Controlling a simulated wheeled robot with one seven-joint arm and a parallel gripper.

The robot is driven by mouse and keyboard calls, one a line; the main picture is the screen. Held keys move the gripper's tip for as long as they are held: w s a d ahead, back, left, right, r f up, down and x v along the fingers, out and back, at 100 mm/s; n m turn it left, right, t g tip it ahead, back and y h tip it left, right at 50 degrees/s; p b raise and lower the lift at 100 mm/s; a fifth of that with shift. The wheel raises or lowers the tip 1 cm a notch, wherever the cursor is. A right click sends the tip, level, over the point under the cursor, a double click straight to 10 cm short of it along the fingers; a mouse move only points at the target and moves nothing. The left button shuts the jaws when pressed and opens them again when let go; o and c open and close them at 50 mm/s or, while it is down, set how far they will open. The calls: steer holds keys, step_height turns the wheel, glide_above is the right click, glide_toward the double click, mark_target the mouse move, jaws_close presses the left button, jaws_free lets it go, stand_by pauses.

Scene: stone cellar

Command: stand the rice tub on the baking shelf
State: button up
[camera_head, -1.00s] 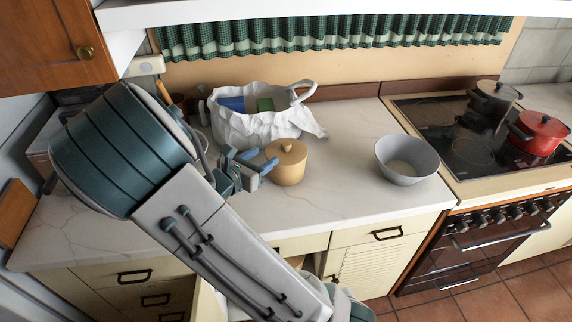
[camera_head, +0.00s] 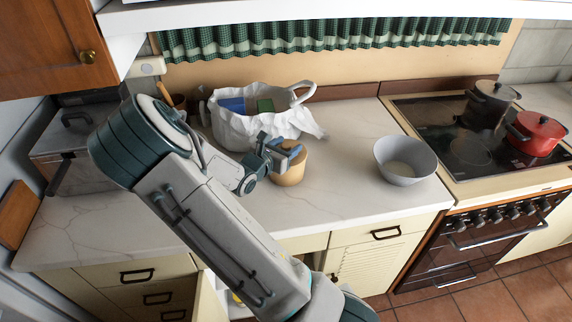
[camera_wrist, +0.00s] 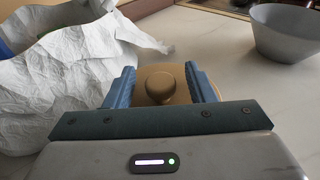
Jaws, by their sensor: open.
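A round tan lidded tub with a knob on top (camera_head: 288,168) stands upright on the marble counter; it looks like the rice tub, though no label shows. My gripper (camera_head: 284,152) is at the tub's top, its blue fingers partly hiding the lid. In the wrist view my open fingers (camera_wrist: 162,88) lie one on each side of the tub's knobbed lid (camera_wrist: 160,84). I cannot tell whether they touch it. I cannot make out which surface is the baking shelf.
A white cloth-lined basket (camera_head: 240,128) with blue and green items stands close behind the tub. A grey bowl (camera_head: 406,160) is to the right. Beyond it is a stove (camera_head: 460,140) with a dark pot (camera_head: 492,98) and a red pot (camera_head: 538,134). The counter front (camera_head: 330,205) is clear.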

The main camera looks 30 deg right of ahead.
steer(key=shift+c, duration=0.3)
jaws_close()
steer(key=shift+r, duration=0.2)
